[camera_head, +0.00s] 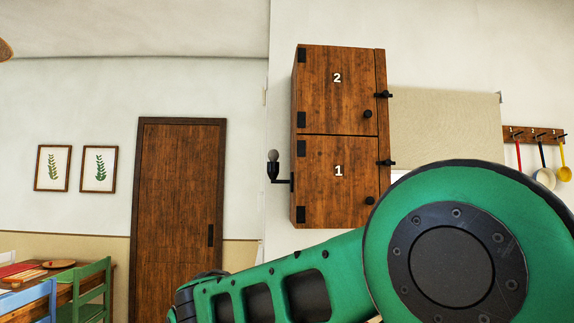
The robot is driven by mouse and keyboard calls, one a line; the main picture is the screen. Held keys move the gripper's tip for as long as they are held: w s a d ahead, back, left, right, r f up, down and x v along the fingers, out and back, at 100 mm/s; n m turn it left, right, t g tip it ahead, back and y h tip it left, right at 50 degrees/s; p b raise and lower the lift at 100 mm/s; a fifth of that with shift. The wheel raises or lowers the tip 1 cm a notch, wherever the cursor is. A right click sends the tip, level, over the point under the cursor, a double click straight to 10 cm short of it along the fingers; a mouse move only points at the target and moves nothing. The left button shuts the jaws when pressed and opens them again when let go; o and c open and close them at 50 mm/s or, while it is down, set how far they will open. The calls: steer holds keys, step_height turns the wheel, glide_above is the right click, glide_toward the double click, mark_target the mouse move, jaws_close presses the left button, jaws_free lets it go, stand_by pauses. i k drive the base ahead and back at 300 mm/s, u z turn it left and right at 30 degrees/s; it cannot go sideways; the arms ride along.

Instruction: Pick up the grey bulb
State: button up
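A small grey bulb (273,155) sits upright in a black wall holder (273,173) just left of the wooden cabinet. The holder's arm reaches out from the wall beside the cabinet's left side. My green arm crosses the lower right of the picture and points left, below the bulb. My gripper is not visible in this view, so its state and its place relative to the bulb cannot be told.
A wooden wall cabinet (338,100) with doors marked 2 and 1 is right of the bulb. A closed wooden door (178,190) stands farther left. A table (66,290) and chairs are at lower left. Utensils hang from a rack (530,134) at right.

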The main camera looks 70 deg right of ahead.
mark_target(274, 155)
steer(key=z, duration=0.55)
steer(key=i, duration=0.85)
steer(key=z, duration=0.55)
